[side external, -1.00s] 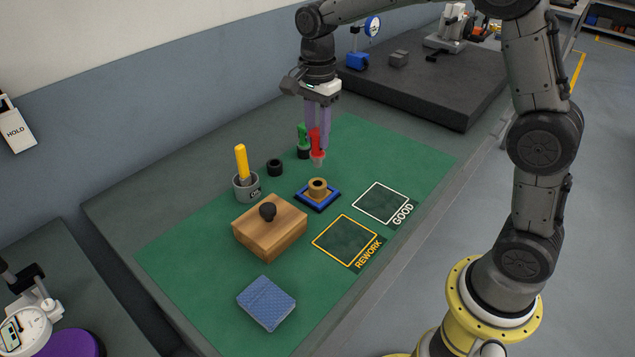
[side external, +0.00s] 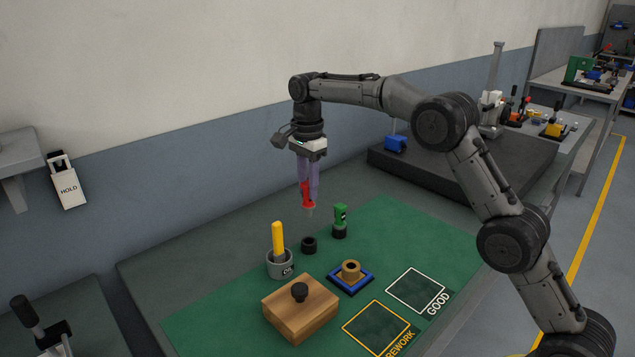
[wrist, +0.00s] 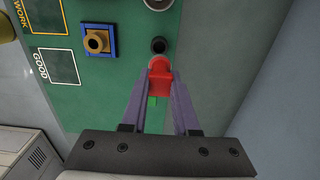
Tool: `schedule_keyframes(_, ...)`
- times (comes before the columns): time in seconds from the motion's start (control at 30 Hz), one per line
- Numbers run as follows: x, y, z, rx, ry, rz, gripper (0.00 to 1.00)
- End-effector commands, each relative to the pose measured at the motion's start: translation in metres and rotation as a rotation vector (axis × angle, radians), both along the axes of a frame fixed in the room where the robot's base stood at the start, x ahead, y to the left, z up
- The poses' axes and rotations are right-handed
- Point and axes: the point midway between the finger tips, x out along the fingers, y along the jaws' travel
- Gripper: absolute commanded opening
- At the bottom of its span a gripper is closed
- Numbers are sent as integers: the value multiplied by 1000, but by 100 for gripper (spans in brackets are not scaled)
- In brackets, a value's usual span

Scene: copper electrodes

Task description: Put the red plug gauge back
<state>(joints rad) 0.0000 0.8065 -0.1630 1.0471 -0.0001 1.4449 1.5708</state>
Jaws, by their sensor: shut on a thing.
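The red plug gauge (side external: 306,197) is upright between the two purple fingers of my gripper (side external: 308,188), with its grey tip pointing down. In the wrist view my gripper (wrist: 160,84) is shut on the red plug gauge (wrist: 160,72). The empty black round holder (side external: 309,246) stands on the green mat below the gauge, with a clear gap between them. In the wrist view the holder (wrist: 158,45) shows just beyond the gauge. The green plug gauge (side external: 340,216) stands in a similar black holder to the right; the wrist view shows only a bit of it (wrist: 152,101).
A grey cup (side external: 279,265) with a yellow-handled tool stands left of the empty holder. A bronze ring part (side external: 351,270) sits on a blue-edged base. A wooden block (side external: 300,312) with a black knob is in front. The GOOD square (side external: 415,290) and REWORK square (side external: 376,327) are empty.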

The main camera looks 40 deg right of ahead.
Motion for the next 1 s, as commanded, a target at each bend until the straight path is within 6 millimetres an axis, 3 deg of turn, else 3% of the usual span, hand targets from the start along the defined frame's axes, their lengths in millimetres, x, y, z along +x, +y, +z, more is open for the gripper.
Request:
schedule_keyframes(0.47,0,0,-3,0,4,0,0)
schedule_keyframes(1.0,0,0,-51,0,7,0,0)
